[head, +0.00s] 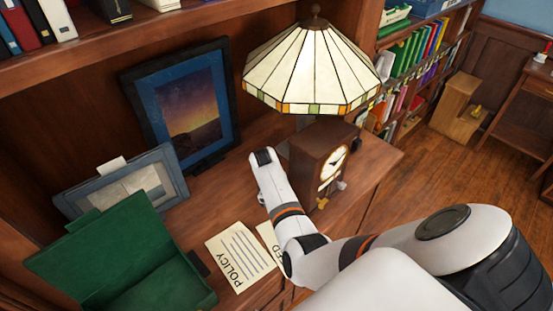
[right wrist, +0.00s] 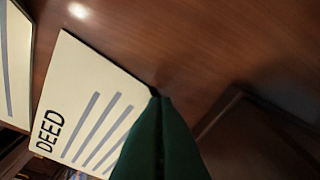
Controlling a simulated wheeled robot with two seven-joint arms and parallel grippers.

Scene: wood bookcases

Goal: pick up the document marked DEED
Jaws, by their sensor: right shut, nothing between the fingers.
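The document marked DEED (right wrist: 85,105) is a cream sheet with grey lines, lying flat on the wood top in the right wrist view. In the head view only a strip of the DEED sheet (head: 268,236) shows; my right arm covers the rest. My right gripper (right wrist: 160,100) is shut and empty, its dark green fingers together over the sheet's right corner. I cannot tell whether the tips touch the paper. The gripper's fingers cannot be made out in the head view. My left gripper is not in view.
The POLICY sheet (head: 240,257) lies just left of the DEED, beside an open green box (head: 55,262). A wooden clock (head: 318,150) and a stained-glass lamp (head: 313,65) stand close behind my right arm. Two picture frames (head: 183,105) (head: 68,203) lean at the back.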

